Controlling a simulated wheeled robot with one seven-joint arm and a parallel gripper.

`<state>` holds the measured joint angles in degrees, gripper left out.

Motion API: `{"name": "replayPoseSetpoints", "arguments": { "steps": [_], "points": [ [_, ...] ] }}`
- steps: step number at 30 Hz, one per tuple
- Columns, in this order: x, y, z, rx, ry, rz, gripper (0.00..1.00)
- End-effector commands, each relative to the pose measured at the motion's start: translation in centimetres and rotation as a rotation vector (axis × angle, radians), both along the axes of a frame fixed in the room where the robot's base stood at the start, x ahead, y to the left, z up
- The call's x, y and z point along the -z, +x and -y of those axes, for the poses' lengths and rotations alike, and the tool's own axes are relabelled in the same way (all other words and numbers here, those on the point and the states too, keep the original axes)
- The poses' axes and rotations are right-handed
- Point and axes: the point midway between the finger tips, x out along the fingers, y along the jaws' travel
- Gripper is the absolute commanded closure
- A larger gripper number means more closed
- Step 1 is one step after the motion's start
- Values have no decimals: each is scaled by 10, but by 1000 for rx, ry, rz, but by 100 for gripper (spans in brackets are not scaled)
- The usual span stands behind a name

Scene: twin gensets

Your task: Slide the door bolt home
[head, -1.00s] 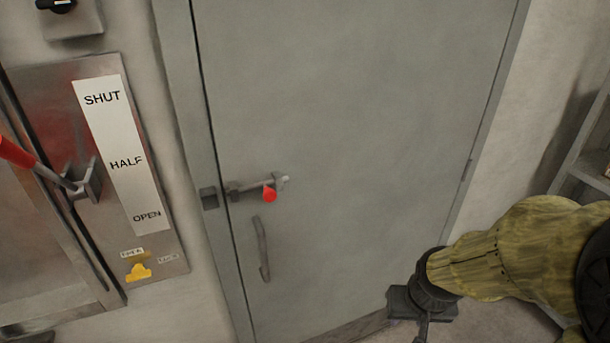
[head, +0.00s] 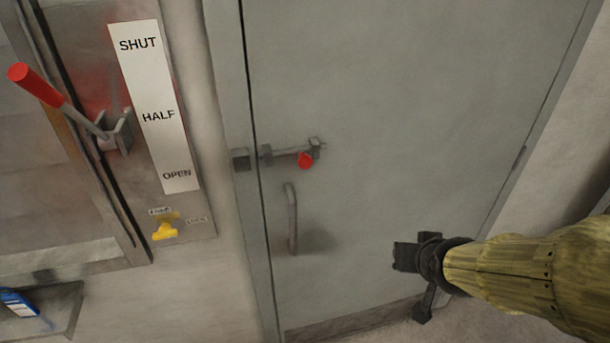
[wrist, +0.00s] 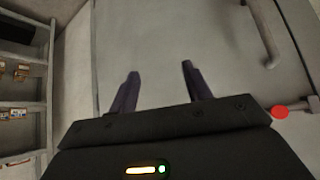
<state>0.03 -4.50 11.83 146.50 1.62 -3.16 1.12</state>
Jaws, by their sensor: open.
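The door bolt (head: 285,153) is a thin grey bar in brackets on the grey door (head: 400,90), with a red knob (head: 305,160) near its right end. A socket block (head: 240,159) sits on the frame to its left. A gap shows between the left bracket and this block. The red knob also shows at the right edge of the wrist view (wrist: 280,112). My gripper (head: 402,257) is in front of the door, right of and below the bolt, touching neither knob nor bolt. In the wrist view its two dark fingers (wrist: 160,82) are apart, with nothing between them.
A vertical door handle (head: 292,218) is below the bolt. Left is a panel with a red-gripped lever (head: 38,86), a SHUT/HALF/OPEN plate (head: 155,105) and a yellow knob (head: 166,229). Shelves (wrist: 25,85) stand left in the wrist view.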

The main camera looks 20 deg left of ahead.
Motion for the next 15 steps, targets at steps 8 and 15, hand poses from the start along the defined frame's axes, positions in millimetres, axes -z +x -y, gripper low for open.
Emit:
{"name": "replayPoseSetpoints", "arguments": {
  "steps": [8,15],
  "points": [
    [-37,10,-118,-236,168,560,51],
    [-73,-17,-168,-347,284,799,51]
  ]
}}
